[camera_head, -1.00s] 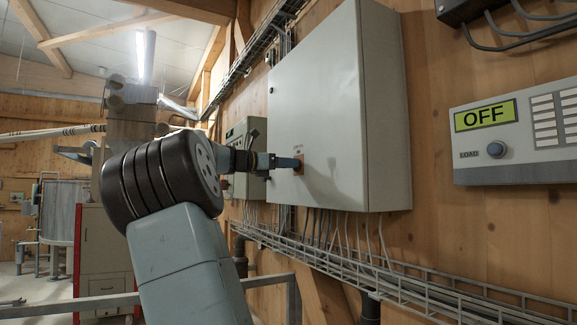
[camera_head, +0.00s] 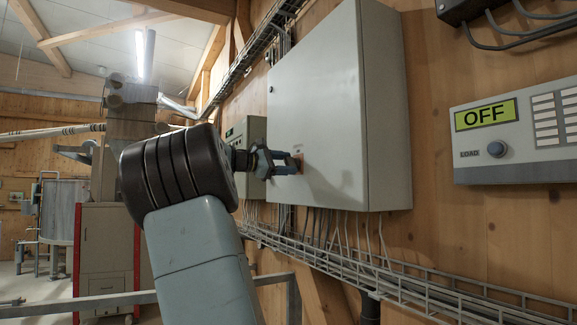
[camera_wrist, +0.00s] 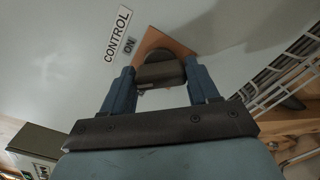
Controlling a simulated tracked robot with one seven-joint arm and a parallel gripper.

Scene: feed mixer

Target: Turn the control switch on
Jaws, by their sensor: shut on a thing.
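The control switch is a dark knob (camera_wrist: 160,73) on an orange-brown square plate (camera_wrist: 158,42), set on the front of a grey wall cabinet (camera_head: 320,105). In the wrist view the labels "CONTROL" (camera_wrist: 117,34) and "ON" (camera_wrist: 129,46) lie beside the plate. My gripper (camera_wrist: 160,82) has its two blue fingers on either side of the knob and is shut on it. In the head view my gripper (camera_head: 297,164) reaches the cabinet front, where the fingers largely hide the switch. The plate looks tilted in the wrist view.
A wire cable tray (camera_head: 400,285) runs below the cabinet. A grey railing (camera_head: 270,281) stands in front. A smaller green-grey box (camera_head: 247,150) is behind my wrist.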

